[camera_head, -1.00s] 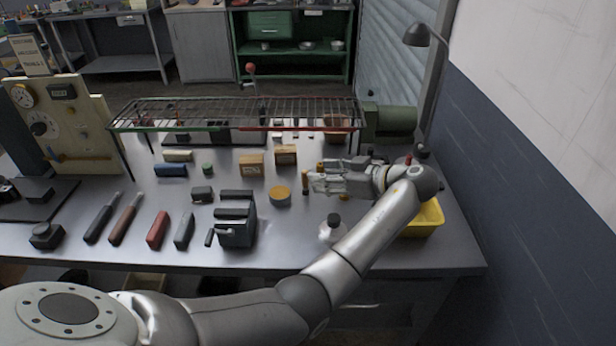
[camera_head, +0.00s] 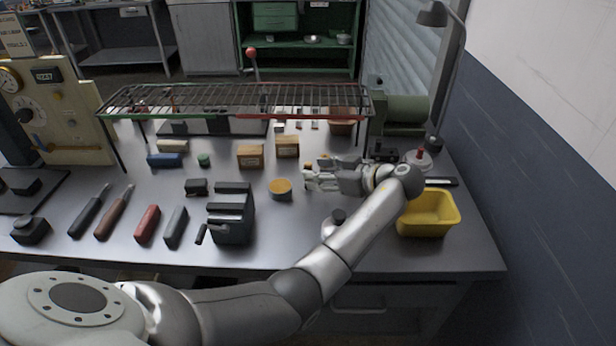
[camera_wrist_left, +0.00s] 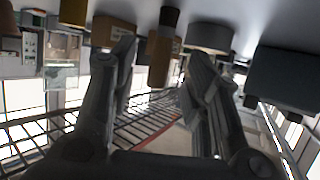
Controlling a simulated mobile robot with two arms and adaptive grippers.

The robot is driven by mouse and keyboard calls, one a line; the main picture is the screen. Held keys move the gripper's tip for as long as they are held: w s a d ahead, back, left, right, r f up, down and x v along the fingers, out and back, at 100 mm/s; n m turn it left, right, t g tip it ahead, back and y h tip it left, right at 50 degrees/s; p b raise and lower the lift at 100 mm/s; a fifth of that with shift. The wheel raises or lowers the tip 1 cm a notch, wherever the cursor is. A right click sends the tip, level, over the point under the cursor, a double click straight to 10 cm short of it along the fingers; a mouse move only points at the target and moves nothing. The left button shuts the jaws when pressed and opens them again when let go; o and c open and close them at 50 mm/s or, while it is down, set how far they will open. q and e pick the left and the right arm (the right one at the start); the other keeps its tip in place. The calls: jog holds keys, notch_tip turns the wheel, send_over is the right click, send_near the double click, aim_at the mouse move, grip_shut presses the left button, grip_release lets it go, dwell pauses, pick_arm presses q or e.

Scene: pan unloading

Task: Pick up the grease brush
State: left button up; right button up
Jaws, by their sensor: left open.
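The likely grease brush (camera_wrist_left: 160,57) stands upright on the table in the left wrist view, which shows the scene upside down. It has a brown upper part and a dark lower part. It lies between the two fingers of my left gripper (camera_wrist_left: 160,70) in that picture; I cannot tell whether they touch it. In the head view my left gripper (camera_head: 308,180) reaches leftward low over the table, just right of the round tin (camera_head: 280,189). It is open and hides most of the brush there. My right gripper is not in view.
Two cardboard boxes (camera_head: 250,156) stand behind the tin. A black vice-like block (camera_head: 232,212) is at the front left. A wire rack (camera_head: 240,100) spans the back. A yellow bin (camera_head: 427,212) sits right of my arm. A bottle (camera_head: 336,217) is partly hidden by my forearm.

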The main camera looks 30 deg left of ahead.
pick_arm(q)
jog(key=p+x, duration=0.1)
jog(key=x, duration=0.3)
jog(key=shift+r, duration=0.2)
jog(key=shift+a+f, duration=0.15)
jog(key=shift+a, duration=0.05)
jog(key=shift+d, duration=0.1)
jog(key=shift+c, duration=0.2)
grip_shut()
